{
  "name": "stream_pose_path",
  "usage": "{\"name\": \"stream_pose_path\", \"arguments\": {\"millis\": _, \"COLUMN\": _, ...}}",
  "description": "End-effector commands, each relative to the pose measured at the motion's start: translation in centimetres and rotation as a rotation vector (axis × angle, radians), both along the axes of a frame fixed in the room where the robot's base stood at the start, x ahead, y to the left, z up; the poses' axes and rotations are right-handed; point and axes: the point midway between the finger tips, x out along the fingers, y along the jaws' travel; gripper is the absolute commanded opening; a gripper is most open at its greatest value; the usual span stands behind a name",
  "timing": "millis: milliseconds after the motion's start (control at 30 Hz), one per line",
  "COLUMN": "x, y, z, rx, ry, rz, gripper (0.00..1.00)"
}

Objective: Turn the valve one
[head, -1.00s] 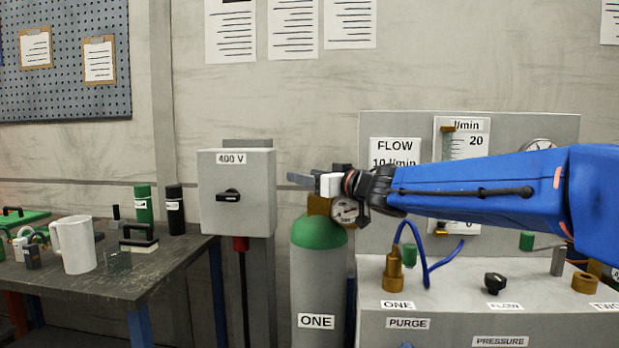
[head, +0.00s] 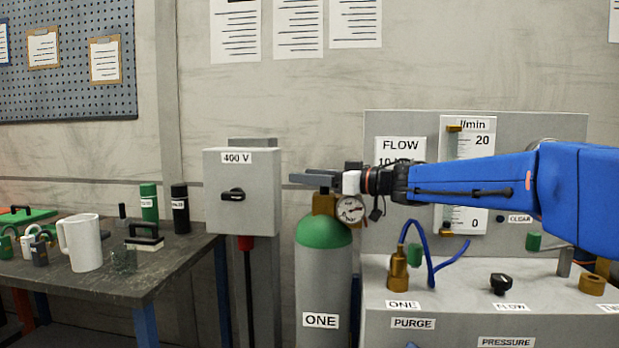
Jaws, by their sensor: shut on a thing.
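Cylinder ONE (head: 323,272) is grey with a green shoulder and stands upright, a white ONE label on its front. Its brass valve body (head: 324,204) rises from the top, with a round dial gauge (head: 350,210) on the right side. My gripper (head: 315,179) reaches in from the right, level, at the top of the valve. It is shut on the valve's handle, which is mostly hidden by the fingers. The blue arm stretches right from it, in front of the flow panel.
A grey 400 V switch box (head: 241,188) stands close left of the cylinder. The panel bench (head: 455,324) at right carries a brass fitting (head: 397,270), blue hose and black knob (head: 500,284). A dark table (head: 100,278) with a white mug (head: 80,243) is at left.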

Motion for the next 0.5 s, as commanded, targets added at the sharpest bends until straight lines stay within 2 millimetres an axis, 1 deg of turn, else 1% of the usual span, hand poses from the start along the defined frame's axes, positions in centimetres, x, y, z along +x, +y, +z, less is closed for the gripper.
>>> {"name": "stream_pose_path", "arguments": {"millis": 33, "x": 0.02, "y": -0.04, "z": 0.01, "rx": 0.000, "ry": 0.000, "rz": -0.001, "gripper": 0.33}}
{"name": "stream_pose_path", "arguments": {"millis": 67, "x": 0.02, "y": -0.04, "z": 0.01, "rx": 0.000, "ry": 0.000, "rz": -0.001, "gripper": 0.57}}
{"name": "stream_pose_path", "arguments": {"millis": 100, "x": 0.02, "y": -0.04, "z": 0.00, "rx": 0.000, "ry": 0.000, "rz": -0.001, "gripper": 0.67}}
{"name": "stream_pose_path", "arguments": {"millis": 133, "x": 0.02, "y": -0.04, "z": 0.00, "rx": 0.000, "ry": 0.000, "rz": -0.001, "gripper": 0.74}}
{"name": "stream_pose_path", "arguments": {"millis": 400, "x": 0.01, "y": -0.04, "z": -0.03, "rx": 0.000, "ry": 0.000, "rz": -0.001, "gripper": 0.74}}
{"name": "stream_pose_path", "arguments": {"millis": 500, "x": -0.09, "y": -0.33, "z": -0.01, "rx": 0.000, "ry": 0.000, "rz": -0.002, "gripper": 0.74}}
